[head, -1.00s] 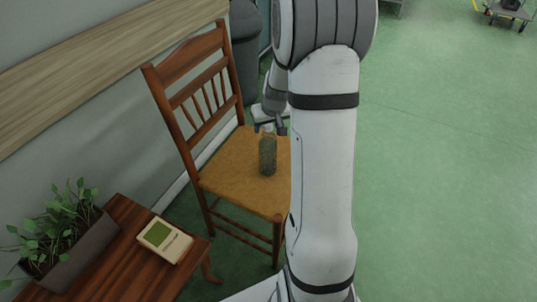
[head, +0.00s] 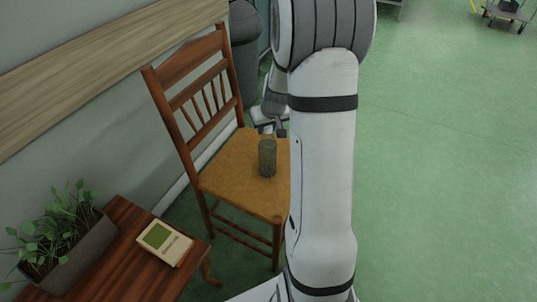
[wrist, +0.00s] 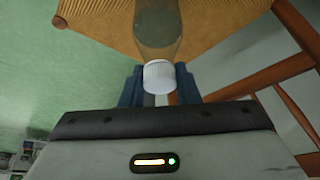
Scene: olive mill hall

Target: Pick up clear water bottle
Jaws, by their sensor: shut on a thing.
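The clear water bottle (head: 267,158) is upright on the woven seat of the wooden chair (head: 236,180), and the seat's colour shows through it. The gripper also shows in the wrist view (wrist: 159,88). In the head view the cap is hard to make out at the fingers.
The chair's back (head: 200,88) stands along the wall. A dark bin (head: 243,50) is behind it.

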